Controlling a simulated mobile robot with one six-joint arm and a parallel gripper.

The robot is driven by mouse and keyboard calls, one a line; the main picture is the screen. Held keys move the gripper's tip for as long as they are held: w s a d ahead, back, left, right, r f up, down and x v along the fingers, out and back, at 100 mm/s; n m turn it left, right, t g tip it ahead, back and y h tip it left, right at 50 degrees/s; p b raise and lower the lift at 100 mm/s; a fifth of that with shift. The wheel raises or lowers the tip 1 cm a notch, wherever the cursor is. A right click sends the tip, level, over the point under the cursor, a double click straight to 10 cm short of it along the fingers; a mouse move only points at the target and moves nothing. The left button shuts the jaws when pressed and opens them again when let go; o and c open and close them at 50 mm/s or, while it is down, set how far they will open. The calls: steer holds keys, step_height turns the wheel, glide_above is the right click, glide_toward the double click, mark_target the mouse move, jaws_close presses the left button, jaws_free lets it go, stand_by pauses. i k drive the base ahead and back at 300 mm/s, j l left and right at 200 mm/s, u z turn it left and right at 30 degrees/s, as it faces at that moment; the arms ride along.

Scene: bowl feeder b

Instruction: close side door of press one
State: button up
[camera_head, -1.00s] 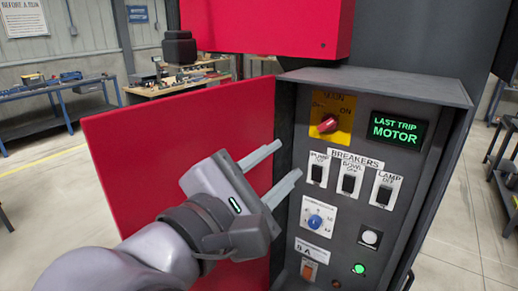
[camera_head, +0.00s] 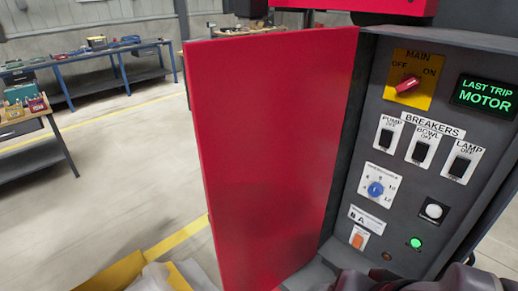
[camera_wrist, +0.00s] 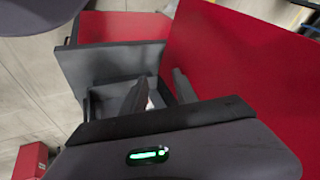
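The red side door (camera_head: 270,150) stands open to the left of the grey control cabinet (camera_head: 345,150) in the head view. It is hinged along the cabinet's left edge and its broad flat face shows. In the wrist view the red door (camera_wrist: 250,65) fills the right side, and the grey cabinet (camera_wrist: 100,62) lies ahead and to the left. My gripper (camera_wrist: 158,84) shows in the wrist view with its two dark fingers apart and nothing seen between them. Whether a finger touches the door cannot be told. The gripper's fingers are not visible in the head view.
The cabinet front carries a red main switch (camera_head: 407,85), several breakers, a blue dial (camera_head: 376,189) and a green-lettered display (camera_head: 486,97). Workbenches (camera_head: 90,70) stand at the back left.

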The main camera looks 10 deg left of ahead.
mark_target(268, 109)
steer(key=j, duration=0.75)
steer(key=i+j+u, duration=0.15)
steer(key=j, duration=0.65)
steer(key=j+z, duration=0.25)
steer(key=z, duration=0.25)
steer(key=j+z, duration=0.3)
steer(key=z, duration=0.2)
steer(key=k+j+z, duration=0.1)
steer(key=z, duration=0.4)
steer(key=j, duration=0.1)
